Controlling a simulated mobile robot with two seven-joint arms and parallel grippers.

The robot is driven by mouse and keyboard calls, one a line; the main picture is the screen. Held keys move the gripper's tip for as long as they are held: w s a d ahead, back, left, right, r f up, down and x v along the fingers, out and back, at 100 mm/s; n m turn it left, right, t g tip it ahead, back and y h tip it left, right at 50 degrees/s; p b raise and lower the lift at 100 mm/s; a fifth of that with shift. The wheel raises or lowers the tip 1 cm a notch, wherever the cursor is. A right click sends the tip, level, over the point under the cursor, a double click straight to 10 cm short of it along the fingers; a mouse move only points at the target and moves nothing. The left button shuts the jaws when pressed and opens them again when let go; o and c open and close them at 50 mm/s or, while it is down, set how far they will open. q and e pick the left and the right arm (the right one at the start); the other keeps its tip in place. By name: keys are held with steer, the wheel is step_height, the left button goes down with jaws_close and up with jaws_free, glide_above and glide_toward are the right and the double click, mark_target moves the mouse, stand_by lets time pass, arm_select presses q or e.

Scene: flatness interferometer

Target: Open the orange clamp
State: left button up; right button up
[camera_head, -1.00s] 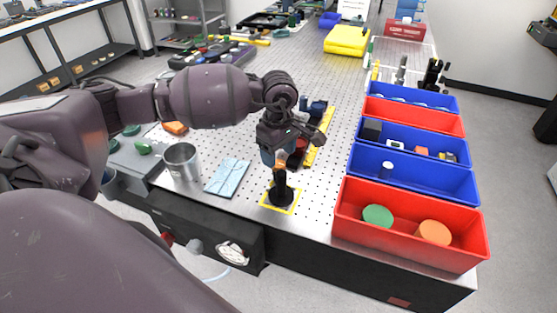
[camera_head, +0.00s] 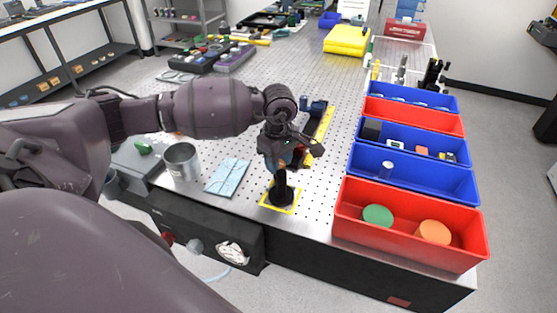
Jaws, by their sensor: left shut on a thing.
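The orange clamp (camera_head: 281,190) stands as a small dark upright piece on a yellow-outlined square (camera_head: 267,205) near the table's front edge. Its orange upper part is almost wholly hidden by my gripper. My left gripper (camera_head: 281,168) reaches down from above and is shut on the top of the clamp. The fingertips are dark and small, so the exact grip is hard to make out. My right gripper is not in view.
A metal cup (camera_head: 182,161) and a light blue cloth (camera_head: 227,178) lie left of the clamp. Red and blue bins, including a front red bin (camera_head: 400,248), line the right side. Perforated table surface is clear between the clamp and the bins.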

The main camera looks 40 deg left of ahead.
arm_select(q)
steer(key=shift+n, duration=1.9)
steer(key=n, duration=0.5)
steer(key=shift+r, duration=0.1)
steer(key=n, duration=0.7)
steer(key=shift+p, duration=0.35)
steer(key=shift+n, duration=0.7)
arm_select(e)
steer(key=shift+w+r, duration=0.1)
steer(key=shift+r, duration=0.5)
